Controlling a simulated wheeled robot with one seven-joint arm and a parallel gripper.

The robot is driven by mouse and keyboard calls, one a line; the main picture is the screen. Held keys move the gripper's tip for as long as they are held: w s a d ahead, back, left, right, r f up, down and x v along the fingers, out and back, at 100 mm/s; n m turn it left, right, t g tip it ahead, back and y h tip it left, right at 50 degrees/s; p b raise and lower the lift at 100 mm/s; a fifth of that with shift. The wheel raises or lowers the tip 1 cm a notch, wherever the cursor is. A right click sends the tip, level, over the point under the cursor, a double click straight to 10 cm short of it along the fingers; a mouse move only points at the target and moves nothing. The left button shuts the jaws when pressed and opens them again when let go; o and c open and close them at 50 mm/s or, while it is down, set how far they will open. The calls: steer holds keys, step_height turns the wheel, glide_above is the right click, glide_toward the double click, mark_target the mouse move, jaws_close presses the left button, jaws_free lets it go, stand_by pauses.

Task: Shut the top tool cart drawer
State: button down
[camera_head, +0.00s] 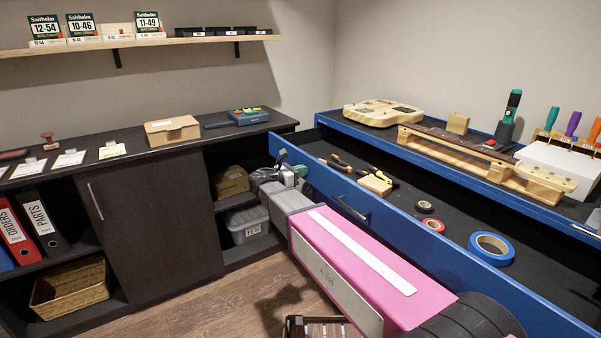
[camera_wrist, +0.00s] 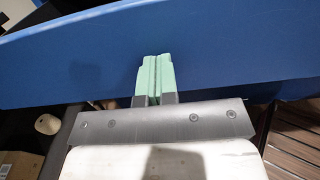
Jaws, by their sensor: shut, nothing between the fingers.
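The top tool cart drawer (camera_head: 455,262) is blue and stands pulled out from the blue cart (camera_head: 330,117). Its front panel, with a dark handle (camera_head: 350,208), faces my arm. Inside lie pliers, a wooden block and rolls of tape. My gripper (camera_head: 283,158) is at the far left end of the drawer front, close to its outer face. In the wrist view my gripper (camera_wrist: 155,75) has its green fingers shut together, with nothing between them. The fingertips overlap the blue drawer panel (camera_wrist: 235,50); whether they touch it I cannot tell.
A dark cabinet (camera_head: 155,218) with open shelves stands along the left wall, close to my gripper. A guitar body (camera_head: 383,112) and a neck on a wooden support lie on the cart top. Some wooden floor (camera_head: 225,303) is free between cabinet and my arm.

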mark_target(355, 164)
steer(key=x, duration=2.8)
steer(key=shift+w+d, duration=0.1)
steer(key=shift+w, duration=0.05)
steer(key=shift+d, duration=0.1)
steer(key=shift+s+a, duration=0.2)
steer(key=shift+a, duration=0.05)
steer(key=v, duration=1.4)
steer(key=shift+d, duration=0.1)
steer(key=s+d+f+m+g+y, duration=0.3)
steer(key=s+d+f+m, duration=0.1)
steer(key=s+f+m, duration=0.25)
steer(key=s+d+f+m+g+y, duration=0.3)
steer(key=s+d+f+m+g, duration=0.15)
steer(key=s+f, duration=0.3)
steer(key=s+a+f+m+g+y, duration=0.1)
steer(key=s+f+m+y, duration=0.3)
steer(key=s+m, duration=0.3)
steer(key=s+a+f+m+g+y, duration=0.1)
steer(key=s+f+m+y, duration=0.4)
steer(key=s, duration=0.3)
steer(key=shift+m, duration=0.9)
